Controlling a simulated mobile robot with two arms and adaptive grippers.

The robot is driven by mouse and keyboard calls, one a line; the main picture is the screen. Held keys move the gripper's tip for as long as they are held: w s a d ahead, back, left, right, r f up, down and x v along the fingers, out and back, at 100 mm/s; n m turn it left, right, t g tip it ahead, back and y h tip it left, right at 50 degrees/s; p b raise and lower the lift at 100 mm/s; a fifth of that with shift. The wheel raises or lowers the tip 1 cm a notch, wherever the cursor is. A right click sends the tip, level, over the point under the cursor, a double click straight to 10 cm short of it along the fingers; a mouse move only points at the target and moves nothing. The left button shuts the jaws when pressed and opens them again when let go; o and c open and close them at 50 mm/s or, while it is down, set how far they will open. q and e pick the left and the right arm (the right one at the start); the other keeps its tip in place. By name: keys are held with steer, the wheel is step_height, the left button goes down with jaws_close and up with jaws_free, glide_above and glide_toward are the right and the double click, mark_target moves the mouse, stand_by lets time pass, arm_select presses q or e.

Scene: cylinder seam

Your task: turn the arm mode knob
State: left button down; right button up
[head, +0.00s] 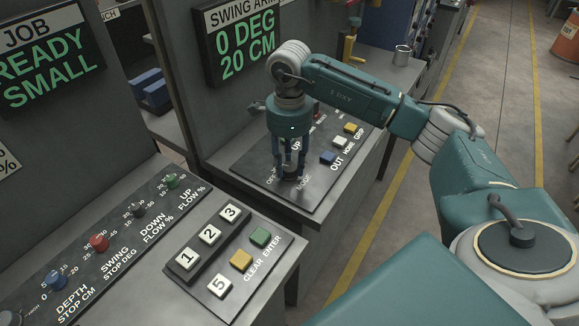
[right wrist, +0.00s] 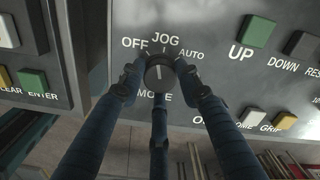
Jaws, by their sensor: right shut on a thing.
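The arm mode knob (right wrist: 160,73) is a dark round knob with a pale mark on its face. In the right wrist view, OFF, JOG and AUTO are printed around its top and MODE below it. I cannot tell for certain which label the mark indicates. My right gripper (head: 290,172) points down at the swing arm panel (head: 268,172). Its fingers are shut on the knob from both sides, with a third finger below, as the right wrist view (right wrist: 160,78) shows. In the head view the fingers mostly hide the knob. My left gripper is not in view.
Right of the knob are a green UP button (right wrist: 258,32), a dark DOWN button (right wrist: 302,45) and HOME and GRIP buttons. A nearer console holds a number keypad (head: 208,243) and several flow knobs. A screen (head: 240,42) reads 0 DEG, 20 CM. A metal cup (head: 402,55) stands behind.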

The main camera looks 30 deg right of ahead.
mark_target(289, 166)
steer(key=n+b, duration=0.1)
steer(key=n, duration=0.1)
steer(key=shift+w+f+n, duration=0.1)
steer(key=shift+n, duration=0.2)
steer(key=shift+n+b, duration=0.9)
steer(key=shift+n, duration=0.5)
steer(key=o, duration=1.2)
steer(key=shift+c, duration=0.2)
step_height(289, 166, up, 12)
